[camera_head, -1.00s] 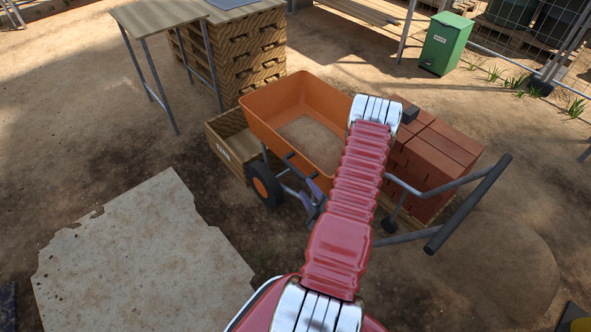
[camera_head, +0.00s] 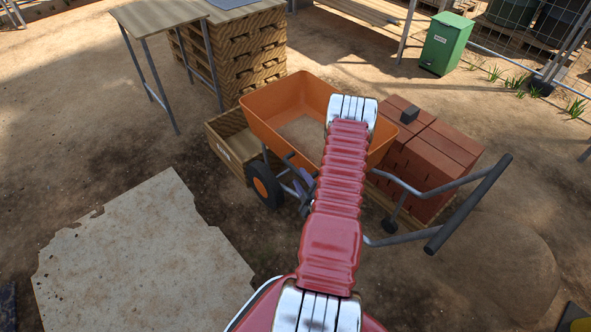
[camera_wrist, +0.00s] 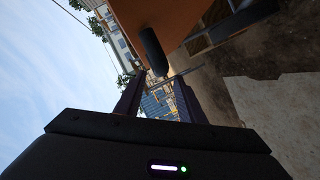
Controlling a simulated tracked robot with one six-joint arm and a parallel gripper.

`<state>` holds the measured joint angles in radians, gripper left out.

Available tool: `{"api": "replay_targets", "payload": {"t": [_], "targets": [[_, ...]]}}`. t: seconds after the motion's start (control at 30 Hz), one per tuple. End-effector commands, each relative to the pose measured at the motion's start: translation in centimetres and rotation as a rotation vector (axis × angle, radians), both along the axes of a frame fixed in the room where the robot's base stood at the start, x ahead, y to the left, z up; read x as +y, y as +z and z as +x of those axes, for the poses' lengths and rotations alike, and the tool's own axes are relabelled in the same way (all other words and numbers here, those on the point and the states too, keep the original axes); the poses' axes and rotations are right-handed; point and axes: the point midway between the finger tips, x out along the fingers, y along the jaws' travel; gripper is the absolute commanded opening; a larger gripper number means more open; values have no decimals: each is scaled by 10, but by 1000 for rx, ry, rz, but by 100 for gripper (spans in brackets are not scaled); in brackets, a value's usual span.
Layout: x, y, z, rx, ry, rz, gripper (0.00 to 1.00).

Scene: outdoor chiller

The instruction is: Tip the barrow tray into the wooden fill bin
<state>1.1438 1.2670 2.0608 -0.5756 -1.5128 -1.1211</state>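The barrow's orange tray (camera_head: 275,130) sits level on its frame, with sandy material inside. The wooden fill bin (camera_head: 222,152), with a white label, stands at the tray's left, partly hidden by it. In the wrist view the tray (camera_wrist: 185,18) fills the upper middle, and a dark grip bar (camera_wrist: 152,48) sticks out from it. My gripper (camera_wrist: 158,88) is open, its two fingers apart, with the bar's lower end at or just beyond the gap between the tips. Whether they touch cannot be told. In the head view my arm covers part of the tray's right side.
The barrow's wheel (camera_head: 265,188) and grey handles (camera_head: 470,205) are near my arm. Red bricks (camera_head: 435,160) are stacked to the right. Stacked pallets (camera_head: 235,50) and a table (camera_head: 155,15) stand behind. A pale slab (camera_head: 140,255) lies on open ground at left.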

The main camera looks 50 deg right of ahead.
Motion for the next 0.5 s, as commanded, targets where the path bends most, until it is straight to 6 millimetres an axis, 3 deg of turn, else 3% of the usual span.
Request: {"api": "replay_targets", "payload": {"t": [0.3,0.5], "targets": [[-24,-10,41,0,1,-1,36],[-33,-14,55,1,2,0,36]]}}
